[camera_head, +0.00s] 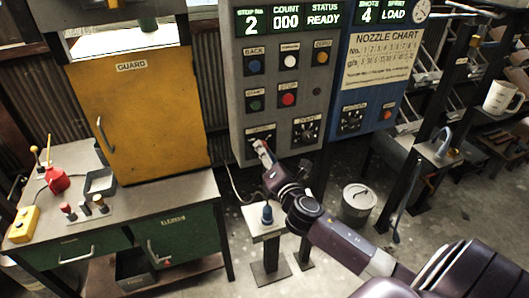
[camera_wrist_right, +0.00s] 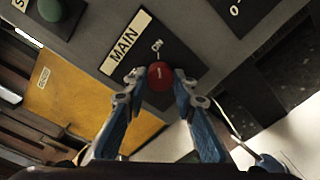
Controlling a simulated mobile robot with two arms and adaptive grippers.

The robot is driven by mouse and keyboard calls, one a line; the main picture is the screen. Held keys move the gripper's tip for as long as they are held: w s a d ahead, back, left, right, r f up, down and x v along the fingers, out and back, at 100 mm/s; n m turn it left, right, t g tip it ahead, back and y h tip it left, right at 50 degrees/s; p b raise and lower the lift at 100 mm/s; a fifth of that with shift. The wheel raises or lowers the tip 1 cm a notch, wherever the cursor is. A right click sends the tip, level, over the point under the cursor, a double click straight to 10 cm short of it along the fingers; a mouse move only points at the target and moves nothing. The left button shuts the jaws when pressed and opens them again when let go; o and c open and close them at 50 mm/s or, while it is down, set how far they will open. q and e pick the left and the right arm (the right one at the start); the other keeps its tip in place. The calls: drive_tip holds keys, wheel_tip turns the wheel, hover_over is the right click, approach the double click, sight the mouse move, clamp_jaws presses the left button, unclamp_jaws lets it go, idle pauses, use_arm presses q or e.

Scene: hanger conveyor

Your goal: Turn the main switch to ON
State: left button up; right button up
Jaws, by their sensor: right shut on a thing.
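The main switch is a round red knob (camera_wrist_right: 161,76) on a dark plate beside the MAIN label (camera_wrist_right: 125,43) in the right wrist view. A short white mark on the knob points roughly toward the ON lettering (camera_wrist_right: 157,45). My right gripper (camera_wrist_right: 160,82) has its two blue fingers on either side of the knob, shut on it. In the head view my right gripper (camera_head: 262,148) reaches the lower left of the grey control panel (camera_head: 267,103) and hides most of the switch. My left gripper is not in view.
Another dial (camera_head: 307,130) sits right of the switch, with push buttons such as the red one (camera_head: 289,99) above. A blue panel (camera_head: 370,108) adjoins on the right. A yellow guard (camera_head: 137,110) and green workbench (camera_head: 190,234) stand left.

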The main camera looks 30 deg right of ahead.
drive_tip(key=shift+m, duration=0.5)
drive_tip(key=o, duration=1.2)
drive_tip(key=shift+c, duration=0.2)
drive_tip(key=f+v, duration=0.1)
drive_tip(key=v, duration=1.1)
drive_tip(key=shift+r, duration=0.4)
drive_tip(key=shift+d, duration=0.1)
